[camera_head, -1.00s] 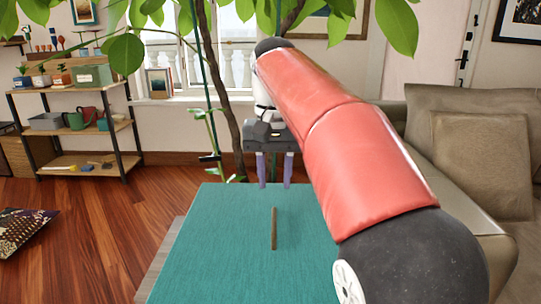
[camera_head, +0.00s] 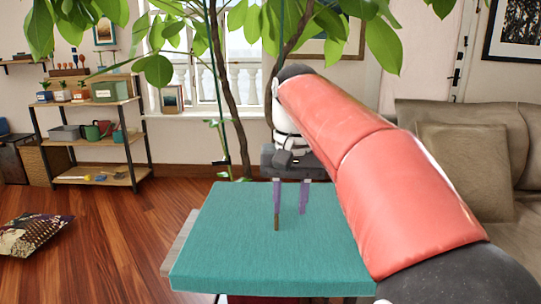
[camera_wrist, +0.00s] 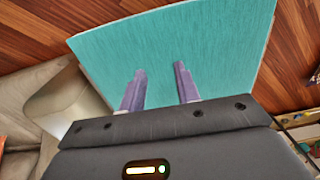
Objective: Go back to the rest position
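My gripper (camera_head: 290,208) is over the teal-topped table (camera_head: 225,240) in the head view, pointing down. Its two purple fingers stand apart with nothing visible between them. The wrist view also shows my gripper (camera_wrist: 158,78) with a clear gap, and the bare teal top (camera_wrist: 215,45) beyond it. A thin brown stick (camera_head: 277,223) shows just below the left fingertip in the head view. The finger seems to hide the rest of it, and I cannot tell whether they touch. I do not see the stick in the wrist view.
A beige sofa (camera_head: 470,150) stands at the right. A shelf (camera_head: 100,176) with pots and boxes stands at the back left. A patterned cushion (camera_head: 30,234) lies on the wooden floor. A leafy plant (camera_head: 230,100) rises behind the table. Most of the tabletop is clear.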

